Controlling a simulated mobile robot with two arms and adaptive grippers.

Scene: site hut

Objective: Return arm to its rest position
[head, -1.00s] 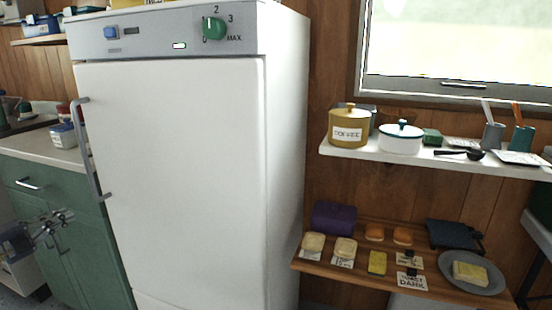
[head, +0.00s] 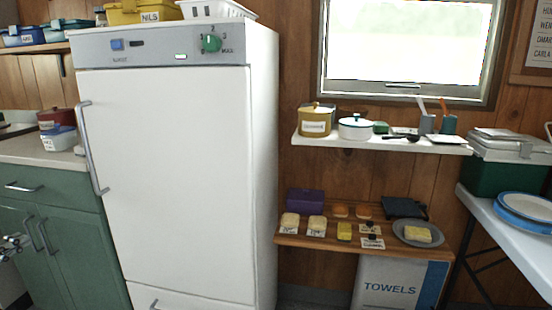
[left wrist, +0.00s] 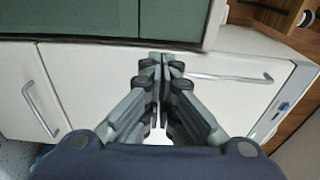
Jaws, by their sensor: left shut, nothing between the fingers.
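My left gripper (head: 14,243) shows at the left edge of the head view, in front of the green cabinet (head: 62,255) and partly cut off by the frame. In the left wrist view its fingers (left wrist: 160,62) are together with nothing between them. My right gripper is in neither view.
A wall shelf (head: 375,142) holds pots. A lower wooden shelf (head: 290,241) holds food. A white table (head: 510,235) stands at right.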

